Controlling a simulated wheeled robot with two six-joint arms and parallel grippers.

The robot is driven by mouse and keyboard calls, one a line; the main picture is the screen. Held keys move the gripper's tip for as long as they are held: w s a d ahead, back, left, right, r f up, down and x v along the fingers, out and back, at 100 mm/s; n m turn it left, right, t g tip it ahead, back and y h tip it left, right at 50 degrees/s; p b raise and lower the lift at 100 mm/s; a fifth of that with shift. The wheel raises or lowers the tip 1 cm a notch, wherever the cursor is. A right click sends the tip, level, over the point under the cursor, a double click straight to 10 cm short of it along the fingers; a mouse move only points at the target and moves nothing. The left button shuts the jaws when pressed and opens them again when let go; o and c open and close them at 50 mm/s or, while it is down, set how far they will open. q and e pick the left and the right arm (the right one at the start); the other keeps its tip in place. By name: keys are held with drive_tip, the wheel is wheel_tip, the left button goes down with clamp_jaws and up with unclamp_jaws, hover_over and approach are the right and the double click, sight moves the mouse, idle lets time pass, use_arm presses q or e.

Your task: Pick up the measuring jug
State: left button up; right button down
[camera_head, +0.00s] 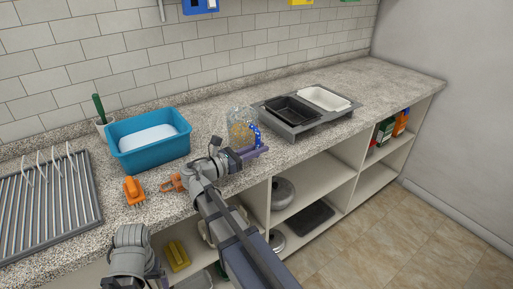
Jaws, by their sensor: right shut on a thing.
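The measuring jug (239,123) is clear, with a blue handle (256,136) on its right side. It is upright at the front part of the speckled counter, right of the blue basin. I cannot tell whether its base touches the counter. My right gripper (254,151) is at the jug's handle side and shut on the jug, seemingly at the handle. Its fingers partly hide the jug's lower part. Part of my left arm shows at the lower left, but its gripper is out of view.
A dish rack (88,206) lies at far left. A grey stand with black and white trays (289,129) is to the right. The counter's far right is clear. Open shelves (311,181) lie below.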

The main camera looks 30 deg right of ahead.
sight(258, 129)
use_arm(q)
drive_tip(key=shift+r, duration=0.2)
use_arm(e)
drive_tip(key=shift+r, duration=0.2)
use_arm(q)
wheel_tip(258, 129, up, 9)
drive_tip(key=p, duration=0.9)
drive_tip(key=shift+r+p, duration=0.2)
drive_tip(key=shift+p, duration=0.15)
use_arm(e)
wheel_tip(258, 129, up, 10)
drive_tip(key=shift+f, duration=0.25)
drive_tip(key=c, duration=1.4)
unclamp_jaws()
clamp_jaws()
use_arm(q)
drive_tip(key=shift+c, duration=0.4)
